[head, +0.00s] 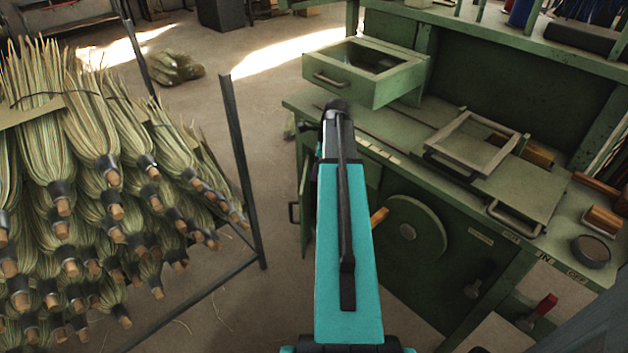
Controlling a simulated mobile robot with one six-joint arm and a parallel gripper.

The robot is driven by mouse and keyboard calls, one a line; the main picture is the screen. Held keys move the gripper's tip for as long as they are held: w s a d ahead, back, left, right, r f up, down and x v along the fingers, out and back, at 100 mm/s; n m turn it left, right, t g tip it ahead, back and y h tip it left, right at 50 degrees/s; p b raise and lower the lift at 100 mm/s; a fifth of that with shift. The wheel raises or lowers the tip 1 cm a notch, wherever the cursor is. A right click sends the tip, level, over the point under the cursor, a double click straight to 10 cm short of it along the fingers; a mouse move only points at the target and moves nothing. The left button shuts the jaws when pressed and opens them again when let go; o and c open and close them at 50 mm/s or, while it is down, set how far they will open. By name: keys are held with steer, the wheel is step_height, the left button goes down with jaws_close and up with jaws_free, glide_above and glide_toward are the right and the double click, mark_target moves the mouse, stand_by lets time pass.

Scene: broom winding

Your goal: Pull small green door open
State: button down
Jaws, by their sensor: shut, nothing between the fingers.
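The small green door (305,205) is on the left end of the green workbench, seen nearly edge-on as a narrow panel left of my arm. Its dark handle (293,213) sticks out to the left. My arm covers what lies right of the door, and I cannot tell how far it stands open. My teal arm reaches up through the middle of the view to a dark joint. My gripper itself does not show; it is hidden beyond the arm.
A green drawer box (365,72) stands above the bench's left end. A round green disc (412,229) is on the bench front, right of my arm. A rack of brooms (95,190) with a dark post (240,160) fills the left. Floor (245,300) is clear between.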

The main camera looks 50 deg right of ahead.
steer(key=p+x, duration=0.1)
steer(key=x, duration=0.8)
steer(key=shift+f, duration=0.35)
steer(key=shift+w+a, duration=0.1)
